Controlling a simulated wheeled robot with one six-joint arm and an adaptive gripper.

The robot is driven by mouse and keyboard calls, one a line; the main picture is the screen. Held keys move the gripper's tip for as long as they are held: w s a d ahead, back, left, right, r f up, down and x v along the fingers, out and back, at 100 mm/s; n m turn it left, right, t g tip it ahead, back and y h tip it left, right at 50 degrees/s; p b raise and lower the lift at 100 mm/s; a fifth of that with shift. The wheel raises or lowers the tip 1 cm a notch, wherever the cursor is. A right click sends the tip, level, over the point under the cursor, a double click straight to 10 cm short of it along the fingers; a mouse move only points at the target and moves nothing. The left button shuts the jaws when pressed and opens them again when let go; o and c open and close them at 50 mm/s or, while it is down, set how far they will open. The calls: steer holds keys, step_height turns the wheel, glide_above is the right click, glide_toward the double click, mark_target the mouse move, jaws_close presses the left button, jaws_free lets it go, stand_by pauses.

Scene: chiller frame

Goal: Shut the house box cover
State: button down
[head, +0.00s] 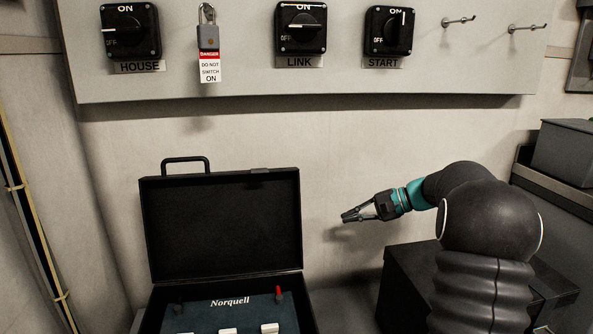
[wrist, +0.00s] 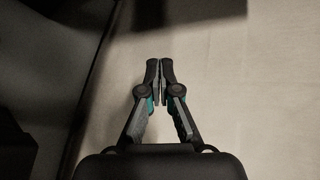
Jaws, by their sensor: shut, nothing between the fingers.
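A HOUSE rotary switch (head: 130,32) sits at the left of the wall panel, its handle pointing left. Below it, a black case (head: 152,315) marked "Norquell" stands open, with its lid (head: 220,228) raised upright and a carry handle on top. I cannot tell from the pictures which of these the house box cover is; the only raised cover in view is this lid. My gripper (head: 347,216) is shut and empty, in front of the wall to the right of the lid and apart from it. In the wrist view my gripper's fingertips (wrist: 160,66) are together.
A padlock (head: 208,37) with a red danger tag hangs between HOUSE and the LINK switch (head: 301,30). The START switch (head: 388,32) and two empty hooks (head: 459,21) are further right. A dark box (head: 405,275) stands below my arm. The wall between lid and gripper is clear.

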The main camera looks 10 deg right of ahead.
step_height(320, 180, up, 12)
steer(key=w+a+n+y, duration=0.2)
steer(key=n+y, duration=0.1)
steer(key=y, duration=0.2)
steer(key=x, duration=1)
steer(key=shift+w, duration=0.15)
steer(key=shift+d, duration=0.15)
